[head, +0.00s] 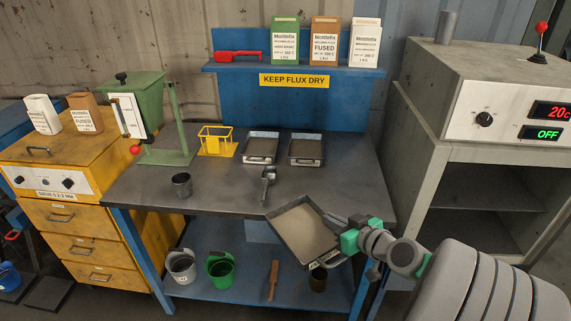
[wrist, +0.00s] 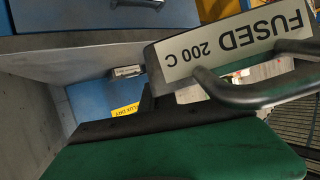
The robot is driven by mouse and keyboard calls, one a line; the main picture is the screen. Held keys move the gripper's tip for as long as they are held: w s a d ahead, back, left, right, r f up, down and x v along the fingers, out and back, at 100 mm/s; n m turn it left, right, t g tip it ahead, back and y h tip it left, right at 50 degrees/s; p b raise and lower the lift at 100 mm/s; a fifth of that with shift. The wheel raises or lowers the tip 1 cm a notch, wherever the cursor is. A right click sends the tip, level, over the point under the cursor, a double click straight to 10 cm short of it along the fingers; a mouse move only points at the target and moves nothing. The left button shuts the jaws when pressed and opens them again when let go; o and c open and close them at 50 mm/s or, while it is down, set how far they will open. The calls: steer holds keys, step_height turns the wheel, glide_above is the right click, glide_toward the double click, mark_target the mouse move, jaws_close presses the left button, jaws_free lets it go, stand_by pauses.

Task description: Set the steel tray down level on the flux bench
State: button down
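The steel tray (head: 305,232), holding a tan flux layer, is in the air at the bench's front right edge and looks tilted in the head view. My gripper (head: 352,240), with green fingers, is at its right end, shut on it; the exact grip is partly hidden. In the wrist view, the tray's end label "FUSED 200 C" (wrist: 232,42) and its dark handle (wrist: 250,92) show upside down above a green finger (wrist: 180,152). The flux bench (head: 225,195) has a dark grey top, with a "KEEP FLUX DRY" sign behind.
Two more trays (head: 261,148) (head: 306,150) stand at the bench's back. A scoop (head: 268,182), steel cup (head: 182,185), yellow rack (head: 217,141) and green hopper (head: 140,100) are also on it. The bench top's right part (head: 350,180) is clear. A grey oven (head: 480,95) stands right.

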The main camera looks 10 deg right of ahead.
steer(key=s+d+r+m+h, duration=0.4)
steer(key=s+d, duration=0.6)
steer(key=d, duration=0.3)
steer(key=s+d+r+m+h, duration=0.3)
steer(key=s+d+h, duration=0.1)
steer(key=s+d, duration=0.7)
steer(key=shift+s+d+r+m, duration=0.15)
steer(key=shift+d+r+m, duration=0.25)
steer(key=shift+d, duration=0.6)
